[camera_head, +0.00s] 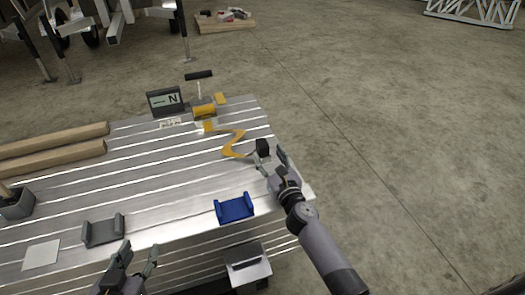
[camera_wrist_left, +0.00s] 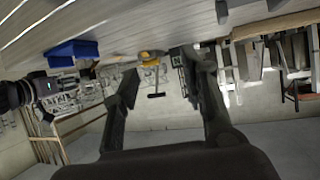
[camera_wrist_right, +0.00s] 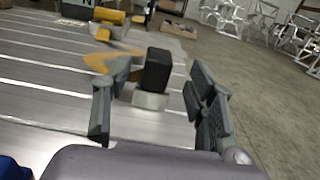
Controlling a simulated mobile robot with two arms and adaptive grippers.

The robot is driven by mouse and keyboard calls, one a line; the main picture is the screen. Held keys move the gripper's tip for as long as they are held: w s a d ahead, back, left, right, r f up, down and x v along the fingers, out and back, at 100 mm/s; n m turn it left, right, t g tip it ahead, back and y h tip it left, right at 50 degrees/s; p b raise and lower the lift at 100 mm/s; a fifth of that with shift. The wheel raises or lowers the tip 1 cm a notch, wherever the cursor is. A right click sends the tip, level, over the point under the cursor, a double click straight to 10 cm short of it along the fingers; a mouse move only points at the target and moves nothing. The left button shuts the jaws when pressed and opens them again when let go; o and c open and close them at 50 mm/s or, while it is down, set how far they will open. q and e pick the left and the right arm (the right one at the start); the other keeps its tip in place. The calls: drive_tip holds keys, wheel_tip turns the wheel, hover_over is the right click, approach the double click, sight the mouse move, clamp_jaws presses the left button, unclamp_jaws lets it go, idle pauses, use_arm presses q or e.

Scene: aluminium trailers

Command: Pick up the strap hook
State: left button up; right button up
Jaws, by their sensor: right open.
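A yellow strap (camera_head: 233,143) zigzags over the slatted aluminium deck from a yellow winch (camera_head: 204,111). At its near end stands a black block on a pale base, apparently the strap hook (camera_head: 263,147). In the right wrist view the hook (camera_wrist_right: 155,72) stands upright between and slightly beyond the fingers, with gaps on both sides. My right gripper (camera_head: 272,168) is open at the deck's right edge, right beside the hook. My left gripper (camera_head: 138,258) is open and empty near the front edge, far from the hook. It shows open in the left wrist view (camera_wrist_left: 158,60).
A blue bracket (camera_head: 235,208) and a grey bracket (camera_head: 103,230) sit near the front edge. A sign marked N (camera_head: 165,100) stands by the winch. Wooden beams (camera_head: 55,148) lie at the left. Concrete floor is free at the right.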

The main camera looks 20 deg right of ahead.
sight(265, 149)
drive_tip(key=shift+w, duration=0.9)
drive_tip(key=w+b, duration=0.1)
drive_tip(key=w, duration=0.3)
drive_tip(key=shift+w+a+b, duration=0.15)
drive_tip(key=shift+b, duration=0.25)
drive_tip(key=shift+w, duration=0.15)
use_arm(q)
wheel_tip(265, 149, up, 8)
drive_tip(key=w+d+t+h, duration=0.1)
drive_tip(key=w+d+t, duration=0.1)
drive_tip(key=t, duration=0.3)
drive_tip(key=shift+w, duration=0.45)
use_arm(e)
drive_tip(key=shift+c, duration=0.2)
clamp_jaws()
